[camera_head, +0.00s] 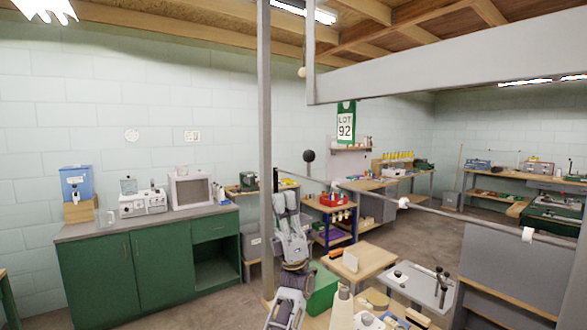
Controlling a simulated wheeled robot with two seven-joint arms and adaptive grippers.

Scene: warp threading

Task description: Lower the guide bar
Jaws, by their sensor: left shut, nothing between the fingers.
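The guide bar (460,217) appears to be the thin grey rod running from near the upright post down to the lower right, with white pieces (403,203) on it. A black ball knob (308,156) stands just above its left end. My left gripper (286,200) is shut and empty, raised beside the grey upright post (265,130), below and left of the knob. It looks apart from the knob; whether it touches the bar I cannot tell. My right gripper is not in view.
A thick grey beam (450,62) crosses overhead at the upper right. Below are a wooden block table (365,262), a green box (321,288) and a grey plate with black knobs (420,284). A green cabinet (150,265) stands along the left wall.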

